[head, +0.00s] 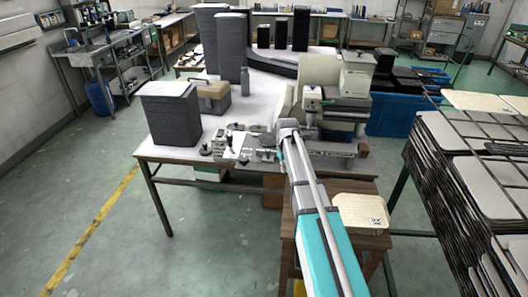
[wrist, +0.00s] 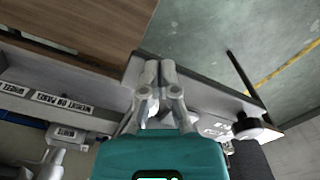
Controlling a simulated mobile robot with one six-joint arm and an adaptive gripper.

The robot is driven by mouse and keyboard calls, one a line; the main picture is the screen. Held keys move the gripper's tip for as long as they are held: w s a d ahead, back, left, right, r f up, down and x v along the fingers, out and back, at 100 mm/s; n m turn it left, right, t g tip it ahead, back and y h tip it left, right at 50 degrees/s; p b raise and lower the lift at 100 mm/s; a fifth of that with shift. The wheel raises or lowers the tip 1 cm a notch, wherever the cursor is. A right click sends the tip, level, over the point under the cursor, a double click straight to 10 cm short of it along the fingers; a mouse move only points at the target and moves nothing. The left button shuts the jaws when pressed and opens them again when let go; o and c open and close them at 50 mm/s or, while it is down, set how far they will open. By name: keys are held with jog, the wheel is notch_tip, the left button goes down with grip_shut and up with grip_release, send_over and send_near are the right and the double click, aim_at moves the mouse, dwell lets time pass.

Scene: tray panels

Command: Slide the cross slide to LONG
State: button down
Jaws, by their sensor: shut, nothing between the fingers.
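My gripper (head: 288,126) is at the front edge of the white worktable, over a panel of small fittings. In the wrist view its two grey fingers (wrist: 159,72) are together with nothing between them. Their tips are by the table edge, and I cannot tell whether they touch anything. A light panel (head: 246,148) with several small dark knobs lies left of my gripper in the head view. I cannot make out which fitting is the cross slide, and no LONG mark is legible. A dark round knob (wrist: 245,126) stands right of the fingers in the wrist view, apart from them.
A grey-and-cream machine (head: 337,108) stands behind and right of my gripper. A dark stack (head: 171,117) and a tan box (head: 211,96) are on the left of the worktable (head: 166,154). A brown wooden stand (head: 366,243) is in front. Stacked racks (head: 470,205) fill the right.

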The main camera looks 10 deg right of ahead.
jog(key=shift+w, duration=0.15)
jog(key=shift+w+d, duration=0.15)
jog(key=shift+w, duration=0.2)
jog(key=shift+w, duration=0.15)
jog(key=shift+w+d, duration=0.2)
jog(key=shift+w, duration=0.35)
jog(key=shift+w+d, duration=0.2)
jog(key=shift+w, duration=0.35)
jog(key=shift+s+a, duration=0.1)
jog(key=shift+s, duration=0.25)
jog(key=shift+s+a, duration=0.1)
jog(key=shift+s, duration=0.2)
jog(key=shift+r, duration=0.1)
